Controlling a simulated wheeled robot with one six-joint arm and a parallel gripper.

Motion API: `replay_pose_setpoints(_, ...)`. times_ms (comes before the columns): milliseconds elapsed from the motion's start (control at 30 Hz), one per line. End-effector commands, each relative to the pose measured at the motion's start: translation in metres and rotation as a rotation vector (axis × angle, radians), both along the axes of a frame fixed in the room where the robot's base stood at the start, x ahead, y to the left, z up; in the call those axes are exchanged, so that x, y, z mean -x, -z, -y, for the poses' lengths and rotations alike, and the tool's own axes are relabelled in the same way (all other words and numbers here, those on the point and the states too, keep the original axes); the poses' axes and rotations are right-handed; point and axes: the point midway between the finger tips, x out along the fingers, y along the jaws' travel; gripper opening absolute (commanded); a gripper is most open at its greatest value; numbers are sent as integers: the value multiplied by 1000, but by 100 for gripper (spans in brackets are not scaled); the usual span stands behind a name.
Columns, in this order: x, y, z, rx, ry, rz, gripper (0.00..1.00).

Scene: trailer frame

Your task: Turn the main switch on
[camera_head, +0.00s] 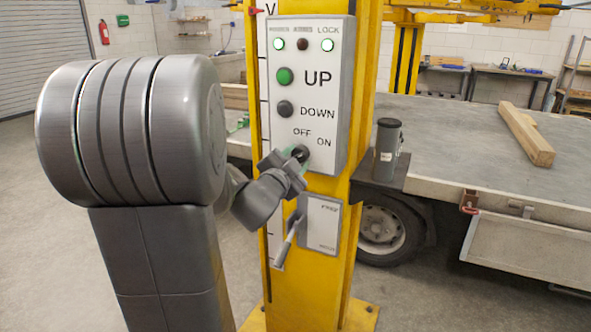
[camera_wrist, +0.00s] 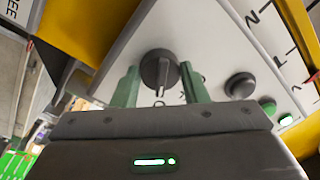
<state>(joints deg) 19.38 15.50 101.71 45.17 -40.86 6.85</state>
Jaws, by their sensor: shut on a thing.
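The main switch is a dark round knob (camera_head: 300,152) low on the grey control panel (camera_head: 326,85), beside the OFF and ON labels. In the wrist view the knob (camera_wrist: 159,66) sits between the two green fingers of my gripper (camera_wrist: 159,82), and a pale pointer mark shows on it. My gripper (camera_head: 286,160) is at the panel and shut on the knob. The fingers hide part of the labels, so I cannot tell which one the pointer meets.
Above the knob are a black DOWN button (camera_head: 285,109), a green UP button (camera_head: 284,76) and small lamps, two lit. A lever (camera_head: 290,240) stands below the panel on the yellow post (camera_head: 360,100). A dark canister (camera_head: 387,150) and trailer bed (camera_head: 470,140) lie right.

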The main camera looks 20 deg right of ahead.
Motion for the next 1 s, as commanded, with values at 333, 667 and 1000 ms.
replay_pose_setpoints(333,0,-1,0,-42,1,53,17)
replay_pose_setpoints(667,0,-1,0,-44,1,55,17)
replay_pose_setpoints(1000,0,-1,0,-45,1,53,62)
